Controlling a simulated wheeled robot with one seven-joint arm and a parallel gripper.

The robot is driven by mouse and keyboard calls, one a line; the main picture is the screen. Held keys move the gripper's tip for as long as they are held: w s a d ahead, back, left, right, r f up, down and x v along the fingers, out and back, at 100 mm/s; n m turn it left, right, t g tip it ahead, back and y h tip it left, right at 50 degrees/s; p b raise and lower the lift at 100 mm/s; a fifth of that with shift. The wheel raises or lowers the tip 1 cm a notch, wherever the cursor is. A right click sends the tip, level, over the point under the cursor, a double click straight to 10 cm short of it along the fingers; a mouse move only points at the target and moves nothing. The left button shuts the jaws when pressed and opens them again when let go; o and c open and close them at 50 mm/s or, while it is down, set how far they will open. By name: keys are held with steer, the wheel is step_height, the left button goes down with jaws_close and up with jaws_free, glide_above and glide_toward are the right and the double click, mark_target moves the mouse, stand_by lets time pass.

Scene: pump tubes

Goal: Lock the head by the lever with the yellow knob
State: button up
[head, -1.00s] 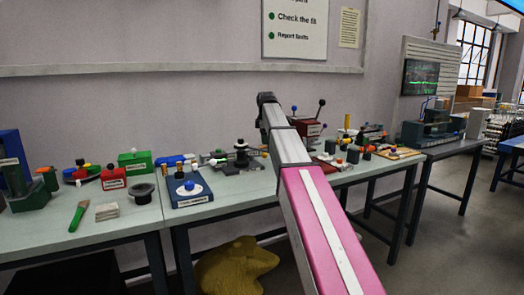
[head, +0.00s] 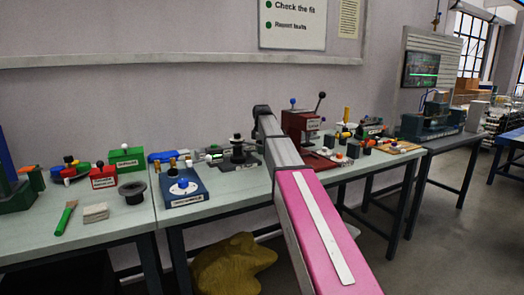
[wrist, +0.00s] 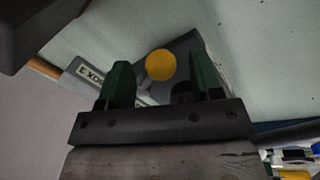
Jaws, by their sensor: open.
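In the wrist view a round yellow knob (wrist: 161,65) shows between the two dark green fingers of my gripper (wrist: 160,78). The fingers stand apart, one on each side of the knob in the picture, and I cannot tell how far it is from them in depth. Behind the knob is a grey fixture (wrist: 185,48) with a white label (wrist: 92,73), only partly readable. The lever's shaft is mostly hidden. In the head view my arm hides my gripper, and I cannot make out the yellow knob there.
Small parts crowd the bench further right. The bench's front strip (head: 225,193) is clear.

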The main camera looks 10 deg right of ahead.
steer(key=shift+f, duration=0.55)
jaws_close()
steer(key=shift+s+a+m, duration=0.3)
steer(key=shift+a+m, duration=0.1)
steer(key=shift+m, duration=0.3)
jaws_free()
steer(key=shift+r, duration=0.1)
step_height(320, 180, up, 10)
steer(key=s, duration=0.2)
steer(key=shift+a+r, duration=0.2)
steer(key=shift+a, duration=0.15)
